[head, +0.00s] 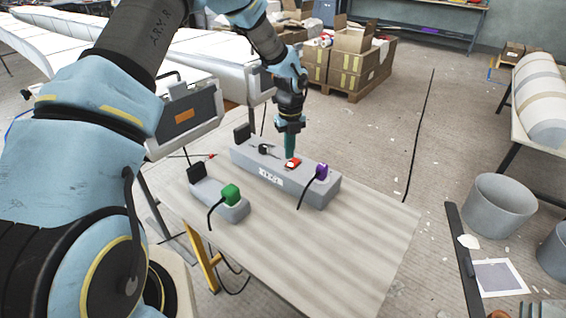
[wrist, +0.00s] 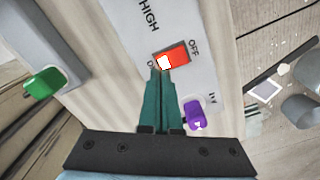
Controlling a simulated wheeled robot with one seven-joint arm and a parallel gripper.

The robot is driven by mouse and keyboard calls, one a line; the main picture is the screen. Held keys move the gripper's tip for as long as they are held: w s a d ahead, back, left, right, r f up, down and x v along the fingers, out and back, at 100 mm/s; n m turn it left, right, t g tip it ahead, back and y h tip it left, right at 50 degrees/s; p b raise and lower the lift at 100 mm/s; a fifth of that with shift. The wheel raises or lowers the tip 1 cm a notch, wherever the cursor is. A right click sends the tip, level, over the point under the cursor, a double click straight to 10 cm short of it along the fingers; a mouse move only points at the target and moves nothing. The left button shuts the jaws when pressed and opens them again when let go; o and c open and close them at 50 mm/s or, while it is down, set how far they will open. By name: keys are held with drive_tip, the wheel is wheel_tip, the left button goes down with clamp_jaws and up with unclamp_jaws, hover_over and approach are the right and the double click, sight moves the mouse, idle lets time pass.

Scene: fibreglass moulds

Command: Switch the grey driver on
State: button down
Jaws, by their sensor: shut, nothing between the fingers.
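The larger grey driver box (head: 318,195) lies on the table, with a red rocker switch (head: 292,163) on its top. The wrist view shows the switch (wrist: 178,54) close up, with OFF printed beside its right end. A label at its left end is mostly hidden by my fingers. A small bright white patch with an orange edge shows at that left end. My gripper (head: 289,154) points down over the box, its green fingers shut and empty. In the wrist view the fingertips (wrist: 162,74) are at the switch's left end; I cannot tell whether they touch it.
A purple plug (head: 321,172) stands at the box's right end, and a black knob (head: 264,148) is left of the switch. A smaller grey box (head: 207,188) with a green plug (head: 231,194) lies in front. The table's (head: 340,250) near right part is clear.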

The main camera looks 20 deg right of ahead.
wheel_tip(320, 180, up, 4)
drive_tip(key=p, duration=0.2)
drive_tip(key=shift+p, duration=0.4)
drive_tip(key=s+a+r+n, duration=0.1)
drive_tip(key=a+r+n, duration=0.4)
drive_tip(key=a+n, duration=0.35)
drive_tip(key=s+a+r+n+t, duration=0.1)
drive_tip(key=a+r+n, duration=0.3)
drive_tip(key=a+n, duration=0.45)
drive_tip(key=s+a+r+n, duration=0.1)
drive_tip(key=a+r+n, duration=0.45)
drive_tip(key=a, duration=0.55)
drive_tip(key=s+a+r+n, duration=0.1)
drive_tip(key=s+a+n, duration=0.7)
drive_tip(key=n, duration=0.4)
drive_tip(key=shift+a+r+n+t, duration=0.3)
drive_tip(key=shift+a+n, duration=0.05)
